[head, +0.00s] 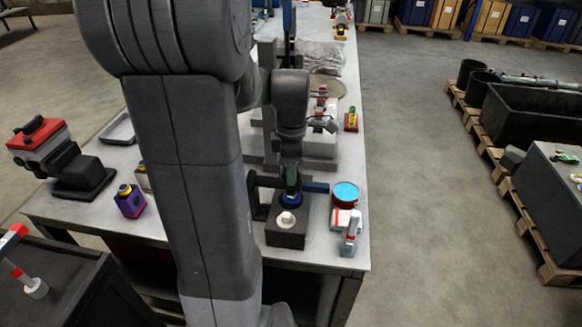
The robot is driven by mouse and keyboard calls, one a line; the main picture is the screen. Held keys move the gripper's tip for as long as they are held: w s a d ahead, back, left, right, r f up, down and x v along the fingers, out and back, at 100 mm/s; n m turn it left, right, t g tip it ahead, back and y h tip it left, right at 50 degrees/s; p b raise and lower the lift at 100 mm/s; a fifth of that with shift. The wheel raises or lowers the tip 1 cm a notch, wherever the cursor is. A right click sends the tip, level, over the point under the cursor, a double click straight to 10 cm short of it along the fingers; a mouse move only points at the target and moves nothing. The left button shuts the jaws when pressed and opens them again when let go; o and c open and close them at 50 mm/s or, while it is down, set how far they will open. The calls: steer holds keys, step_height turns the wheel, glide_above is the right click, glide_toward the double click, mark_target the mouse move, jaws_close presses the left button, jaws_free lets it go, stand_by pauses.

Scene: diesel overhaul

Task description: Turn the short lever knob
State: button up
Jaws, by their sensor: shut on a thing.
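A dark block (285,239) stands near the front end of the long grey workbench. On its top are a cream-white round knob (286,219) and, just behind it, a blue round base (290,200) with a narrow green part rising from it. My gripper (291,187) points down over the block and is shut on this blue and green knob, which I take for the short lever knob. The fingers and wrist hide most of the knob, so its lever angle cannot be told. The cream knob is free of the gripper.
A red can with a light-blue top (345,194) and a grey-and-red tool (351,235) stand close right of the block. A purple block (130,201) and a red-topped machine (41,142) are left. My arm hides the bench's middle.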

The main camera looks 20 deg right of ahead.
steer(key=shift+n, duration=0.6)
steer(key=o, duration=1)
step_height(320, 180, up, 14)
steer(key=shift+f+b, duration=0.1)
steer(key=shift+b, duration=0.3)
